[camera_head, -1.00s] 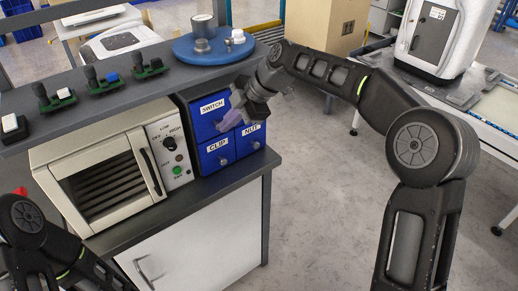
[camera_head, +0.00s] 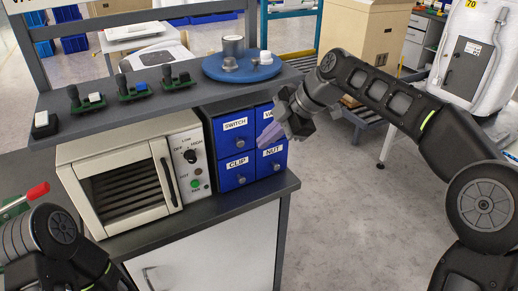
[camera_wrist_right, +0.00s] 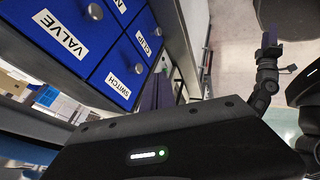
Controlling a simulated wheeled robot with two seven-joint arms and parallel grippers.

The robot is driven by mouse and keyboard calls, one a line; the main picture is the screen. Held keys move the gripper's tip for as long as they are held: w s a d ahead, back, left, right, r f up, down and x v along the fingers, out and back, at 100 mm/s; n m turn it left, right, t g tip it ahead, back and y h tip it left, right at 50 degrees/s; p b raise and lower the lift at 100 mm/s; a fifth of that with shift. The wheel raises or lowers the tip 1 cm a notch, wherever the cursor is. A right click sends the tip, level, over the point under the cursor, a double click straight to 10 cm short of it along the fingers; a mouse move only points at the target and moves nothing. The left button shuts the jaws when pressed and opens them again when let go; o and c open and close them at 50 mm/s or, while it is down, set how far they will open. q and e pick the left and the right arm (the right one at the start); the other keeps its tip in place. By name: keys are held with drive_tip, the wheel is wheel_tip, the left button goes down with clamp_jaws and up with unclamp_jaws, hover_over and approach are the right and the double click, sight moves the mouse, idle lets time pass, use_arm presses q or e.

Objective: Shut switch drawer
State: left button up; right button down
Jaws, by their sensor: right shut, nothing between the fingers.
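The switch drawer (camera_head: 236,136) is the upper left of the blue drawers in the head view. Its labelled front looks about level with the drawers around it, and it also shows in the right wrist view (camera_wrist_right: 121,78). My right gripper (camera_head: 268,134) is shut and empty.
The clip drawer (camera_head: 236,174) and nut drawer (camera_head: 272,161) sit below. A toaster oven (camera_head: 122,187) stands left of the drawers. The shelf above carries small switches (camera_head: 133,92) and a blue round base (camera_head: 240,69). Open floor (camera_head: 350,220) lies to the right.

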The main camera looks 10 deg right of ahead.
drive_tip(key=v, duration=0.5)
drive_tip(key=shift+d, duration=0.2)
drive_tip(key=s+a+f+m, duration=0.15)
drive_tip(key=f+m, duration=0.25)
drive_tip(key=f, duration=0.7)
drive_tip(key=s+a+f+m+g+h, duration=0.1)
drive_tip(key=a+f+m, duration=0.15)
drive_tip(key=f, duration=0.95)
drive_tip(key=s+a+f+m, duration=0.15)
drive_tip(key=f+m, duration=0.35)
drive_tip(key=f, duration=0.6)
drive_tip(key=s+f+m+g, duration=0.1)
drive_tip(key=s+f+m, duration=0.4)
drive_tip(key=s+f, duration=0.4)
drive_tip(key=s+f+m+h, duration=0.1)
drive_tip(key=s+f+m, duration=0.5)
drive_tip(key=s, duration=1.2)
wheel_tip(320, 180, down, 4)
drive_tip(key=shift+s+r+g, duration=0.1)
drive_tip(key=shift+s+g, duration=0.05)
drive_tip(key=shift+g, duration=0.25)
drive_tip(key=shift+m, duration=0.25)
